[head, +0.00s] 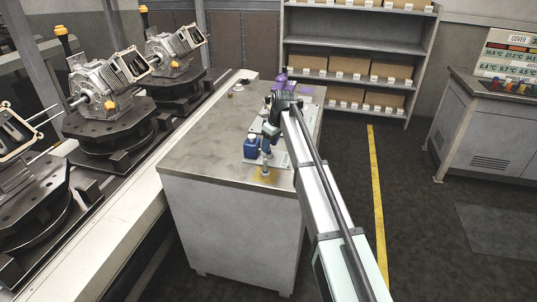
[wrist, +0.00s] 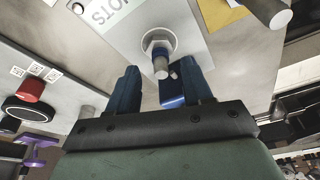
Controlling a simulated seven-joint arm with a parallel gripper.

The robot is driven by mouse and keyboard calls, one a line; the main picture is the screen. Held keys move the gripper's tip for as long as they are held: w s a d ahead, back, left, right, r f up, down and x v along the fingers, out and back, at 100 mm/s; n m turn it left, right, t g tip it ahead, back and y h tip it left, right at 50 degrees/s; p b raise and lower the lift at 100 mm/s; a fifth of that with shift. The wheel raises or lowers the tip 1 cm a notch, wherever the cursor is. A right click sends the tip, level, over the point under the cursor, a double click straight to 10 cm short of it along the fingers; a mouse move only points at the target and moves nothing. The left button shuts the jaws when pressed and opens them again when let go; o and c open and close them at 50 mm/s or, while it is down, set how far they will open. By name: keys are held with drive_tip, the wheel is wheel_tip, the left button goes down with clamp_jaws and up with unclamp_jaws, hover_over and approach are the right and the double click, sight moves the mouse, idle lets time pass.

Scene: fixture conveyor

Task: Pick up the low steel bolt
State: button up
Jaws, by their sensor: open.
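In the wrist view a steel bolt (wrist: 161,56) with a hex part and a round shank stands on a white lettered plate (wrist: 200,45). It shows between the fingertips of my gripper (wrist: 160,68), which is open and empty. I cannot tell whether the fingers reach down to its height. In the head view my gripper (head: 268,145) is over the near part of the grey worktable (head: 205,155), and the bolt is hidden there. A taller-looking steel cylinder (wrist: 272,12) stands at a yellow pad (wrist: 222,10); a short grey cylinder (wrist: 85,112) is at the left.
A blue container (head: 251,147) stands close left of my gripper; part of it (wrist: 173,92) shows between the fingers. Purple items (head: 282,80) are at the table's far end. The conveyor with engine fixtures (head: 105,115) runs along the left.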

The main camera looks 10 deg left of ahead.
drive_tip(key=shift+x, duration=1.9)
clamp_jaws()
drive_tip(key=shift+r, duration=0.1)
wheel_tip(320, 180, up, 8)
drive_tip(key=shift+r, duration=0.55)
drive_tip(key=w+d+f, duration=0.1)
drive_tip(key=w+d, duration=0.8)
drive_tip(key=d, duration=0.1)
drive_tip(key=shift+w+f, duration=0.25)
drive_tip(key=shift+f, duration=0.1)
